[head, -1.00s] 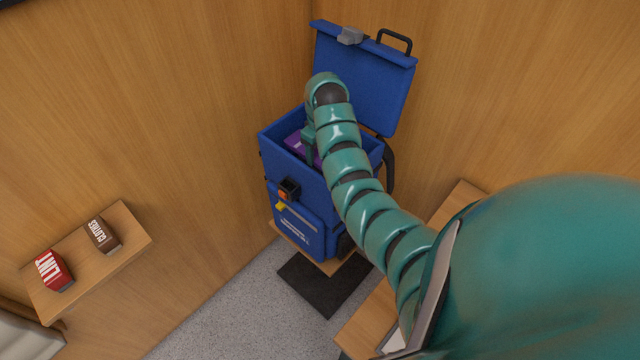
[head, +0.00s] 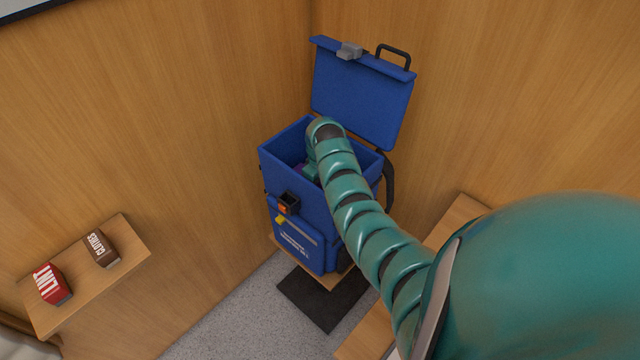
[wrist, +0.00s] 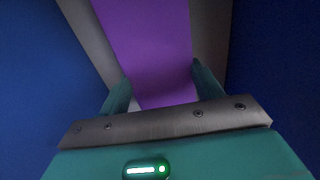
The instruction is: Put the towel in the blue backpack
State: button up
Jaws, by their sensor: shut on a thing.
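The blue backpack (head: 300,219) stands upright in the corner with its lid (head: 362,95) raised open. My gripper reaches down into its open top; in the wrist view my gripper (wrist: 163,88) is shut on the purple towel (wrist: 148,45). Blue walls of the backpack show on both sides of the towel there. In the head view only a small purple bit of the towel (head: 299,168) shows inside the opening, as my arm covers most of it. I cannot tell whether the towel touches the bottom.
A wooden shelf (head: 128,251) at the left holds a red box marked LINT (head: 52,285) and a brown box marked CLOTHES (head: 101,249). A dark mat (head: 322,301) lies on the grey floor below the backpack. Wooden walls close in behind it.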

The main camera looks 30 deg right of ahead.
jog(key=shift+f, duration=0.35)
jog(key=shift+f, duration=0.1)
jog(key=shift+f, duration=0.15)
jog(key=o, duration=1.1)
jog(key=shift+r+p, duration=0.3)
jog(key=shift+r, duration=5.95)
